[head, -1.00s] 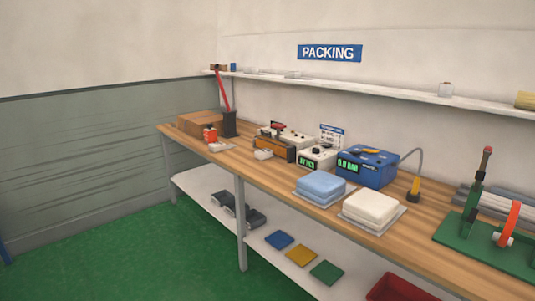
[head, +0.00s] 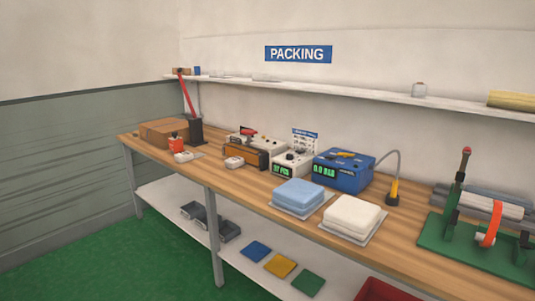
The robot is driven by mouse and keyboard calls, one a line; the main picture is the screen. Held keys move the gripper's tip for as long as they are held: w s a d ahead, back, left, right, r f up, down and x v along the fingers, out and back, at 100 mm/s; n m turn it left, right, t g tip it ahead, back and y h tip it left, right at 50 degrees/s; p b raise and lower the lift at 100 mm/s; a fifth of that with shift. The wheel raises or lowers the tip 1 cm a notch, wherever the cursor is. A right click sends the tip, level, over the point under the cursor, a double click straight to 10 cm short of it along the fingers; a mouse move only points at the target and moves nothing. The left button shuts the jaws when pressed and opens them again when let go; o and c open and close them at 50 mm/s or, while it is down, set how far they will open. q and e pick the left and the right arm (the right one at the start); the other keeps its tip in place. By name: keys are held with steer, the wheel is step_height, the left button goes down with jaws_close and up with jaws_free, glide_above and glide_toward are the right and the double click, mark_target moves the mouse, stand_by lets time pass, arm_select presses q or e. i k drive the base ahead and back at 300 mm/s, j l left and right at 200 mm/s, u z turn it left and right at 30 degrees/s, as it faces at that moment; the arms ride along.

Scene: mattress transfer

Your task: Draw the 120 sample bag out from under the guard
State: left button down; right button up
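Neither of my grippers is in view. No bag marked 120 can be made out, and no guard can be told for certain. A low brown-fronted machine (head: 246,150) stands on the bench by the wall, with a red-topped part above it. A small white object (head: 234,162) lies in front of it. A white box with a green display (head: 291,163) and a blue box with a green display (head: 341,170) stand to its right. A light blue folded stack (head: 298,193) and a white one (head: 352,216) lie on thin trays in front.
The wooden bench (head: 410,252) runs along the wall below a "PACKING" sign (head: 298,54) and a narrow shelf. A lower shelf holds coloured squares (head: 281,265). Green floor (head: 90,245) is clear at left.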

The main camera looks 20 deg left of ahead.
mark_target(233, 163)
steer(key=i+j+z, duration=0.1)
steer(key=j, duration=0.3)
steer(key=i+j+z, duration=0.15)
steer(key=j, duration=0.2)
steer(key=i+j+z, duration=0.1)
steer(key=j, duration=0.35)
steer(key=i+j+z, duration=0.15)
steer(key=j, duration=0.25)
steer(key=i+j+z, duration=0.1)
steer(key=j, duration=0.35)
